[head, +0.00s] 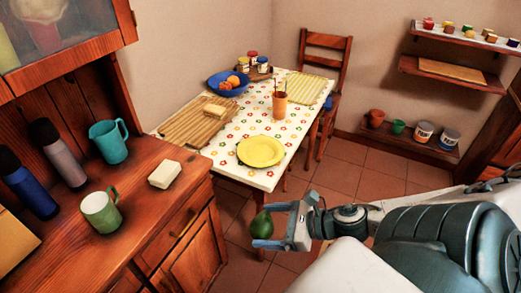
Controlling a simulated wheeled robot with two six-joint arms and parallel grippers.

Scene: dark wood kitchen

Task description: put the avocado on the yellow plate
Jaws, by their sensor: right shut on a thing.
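The yellow plate (261,151) lies near the front edge of the dining table (231,164), on a white cloth with a flower pattern, and looks empty. My right gripper (272,224) is shut on the green avocado (262,225). It holds the avocado in the air in front of the table, below the plate in the picture and apart from it. My left gripper is out of the picture.
An orange cup with utensils (280,103) stands behind the plate. A cutting board (194,121) and a blue fruit bowl (228,84) are also on the table. The counter (150,205) at left holds a green mug (101,211) and a teal pitcher (109,142).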

